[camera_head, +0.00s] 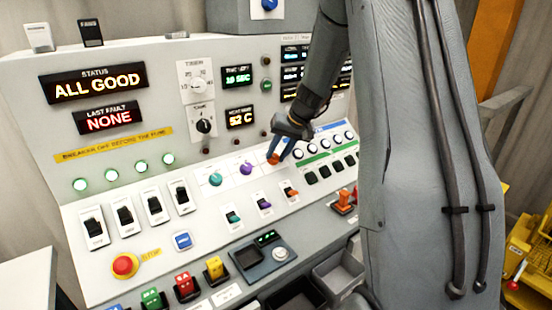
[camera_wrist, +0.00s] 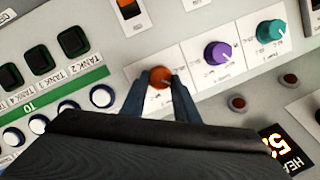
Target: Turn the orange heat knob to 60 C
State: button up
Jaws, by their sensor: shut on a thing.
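The orange heat knob (camera_head: 273,159) sits on the sloped control panel, right of a purple knob (camera_head: 246,169) and a teal knob (camera_head: 215,179). In the wrist view the orange knob (camera_wrist: 160,77) is between the two blue fingers of my gripper (camera_wrist: 160,84), which is shut on it. The gripper (camera_head: 279,150) partly covers the knob in the head view. A small display (camera_head: 240,117) above reads 52 C; its label looks like a heat reading. The knob's pointer and scale are too small to read.
Purple (camera_wrist: 221,54) and teal (camera_wrist: 270,33) knobs stand close beside the gripper. Round white buttons (camera_wrist: 103,96) and black switches (camera_wrist: 72,41) lie on its other side. An orange rocker switch (camera_head: 292,193) is just below. A red stop button (camera_head: 125,265) is at lower left.

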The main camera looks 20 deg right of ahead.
jog(key=m+b, duration=0.2)
jog(key=m, duration=0.1)
jog(key=m+t+y+b, duration=0.1)
jog(key=m, duration=0.3)
jog(key=shift+d+f+y+b, duration=0.2)
jog(key=shift+y+b, duration=0.1)
jog(key=shift+b, duration=0.1)
jog(key=m+t+b, duration=0.1)
jog(key=m, duration=0.2)
jog(key=shift+s+b, duration=0.2)
jog(key=shift+b, duration=0.2)
jog(key=shift+s+f+m+t+b, duration=0.1)
jog(key=shift+m+t+b, duration=0.55)
jog(key=shift+m, duration=1.55)
jog(key=o, duration=1.1)
jog(key=shift+c, duration=0.2)
jog(key=v, duration=0.7)
jog(key=shift+s+r+b, duration=0.2)
jog(key=shift+r+b, duration=0.1)
jog(key=shift+d, duration=0.15)
